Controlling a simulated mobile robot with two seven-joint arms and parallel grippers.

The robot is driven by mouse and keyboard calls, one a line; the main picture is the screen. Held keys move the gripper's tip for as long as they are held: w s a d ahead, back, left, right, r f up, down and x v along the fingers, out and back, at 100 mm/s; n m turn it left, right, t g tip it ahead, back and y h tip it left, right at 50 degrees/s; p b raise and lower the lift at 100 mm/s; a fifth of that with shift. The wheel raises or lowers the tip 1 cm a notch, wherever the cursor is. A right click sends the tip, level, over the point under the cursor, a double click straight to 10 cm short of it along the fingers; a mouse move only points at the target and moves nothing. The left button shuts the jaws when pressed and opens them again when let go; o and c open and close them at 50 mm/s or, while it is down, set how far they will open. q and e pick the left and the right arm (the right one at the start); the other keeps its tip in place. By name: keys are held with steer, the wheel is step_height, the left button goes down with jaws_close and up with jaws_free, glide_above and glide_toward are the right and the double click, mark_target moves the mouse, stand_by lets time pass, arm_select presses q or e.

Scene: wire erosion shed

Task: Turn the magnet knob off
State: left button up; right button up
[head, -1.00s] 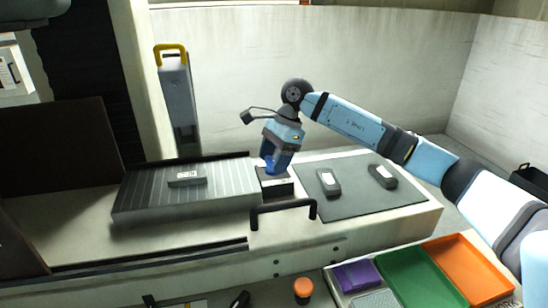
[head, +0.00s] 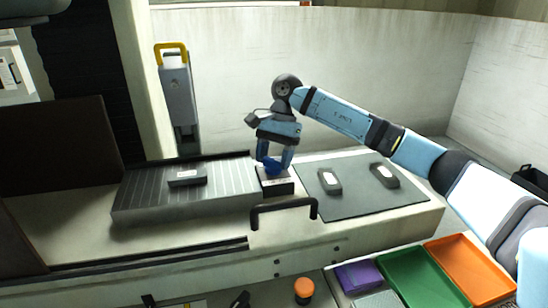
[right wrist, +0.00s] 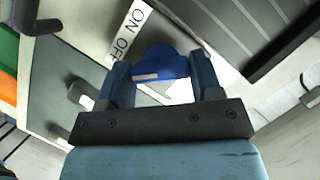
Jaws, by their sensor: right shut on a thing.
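The blue magnet knob (head: 273,167) sits on a dark block with a white label (head: 277,189), at the right end of the grey ribbed magnet plate (head: 228,188). My right gripper (head: 274,163) comes from above and is shut on the knob. In the right wrist view the knob (right wrist: 163,60) lies between the two blue fingers, with a pale mark on its side. A white label (right wrist: 128,33) reading ON and OFF is beside it. I cannot tell clearly which word the mark points to. My left gripper is not in view.
A dark block with a white label (head: 187,177) lies on the ribbed plate. Two similar pieces (head: 329,181) (head: 384,175) lie on the grey mat (head: 350,202). A black handle (head: 284,207) stands in front of the knob. Green (head: 415,275) and orange (head: 468,262) trays are at lower right.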

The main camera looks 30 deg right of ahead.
steer(key=o, duration=0.9)
steer(key=shift+r, duration=0.1)
steer(key=p+v, duration=0.2)
steer(key=v, duration=1.1)
steer(key=shift+w+r, duration=0.1)
steer(key=shift+r, duration=0.25)
